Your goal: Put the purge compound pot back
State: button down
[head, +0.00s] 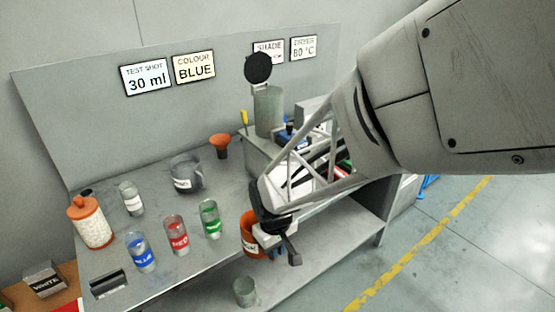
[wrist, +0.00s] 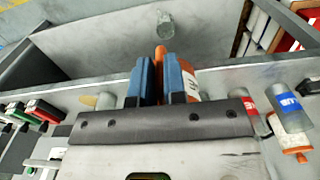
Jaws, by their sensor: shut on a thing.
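My gripper (head: 277,240) is shut on an orange pot (head: 250,232) with a white label, near the bench's front edge. The label is partly hidden and I cannot read it. In the wrist view, the blue fingers of my gripper (wrist: 163,78) close on an upright orange part, with the pot's orange side and label (wrist: 190,84) showing behind the right finger. I cannot tell whether the pot touches the bench (head: 165,288).
Blue (head: 140,252), red (head: 176,235) and green (head: 210,219) labelled glasses stand left of my gripper. A white pellet jar (head: 92,226) with an orange lid, a grey jug (head: 186,176) and an orange funnel (head: 220,144) are behind. A clear cup (head: 245,291) stands on the lower shelf.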

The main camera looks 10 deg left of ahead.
aim_at(256, 218)
dwell(0.4)
jog(key=w+a+f, duration=0.1)
jog(key=w+a, duration=0.7)
jog(key=w, duration=0.5)
jog(key=shift+w+f, duration=0.25)
jog(key=shift+w, duration=0.1)
jog(key=shift+a, duration=0.1)
jog(key=shift+f, duration=1.75)
jog(key=shift+f, duration=0.15)
jog(key=c, duration=1.2)
grip_release()
jog(key=shift+r, duration=0.2)
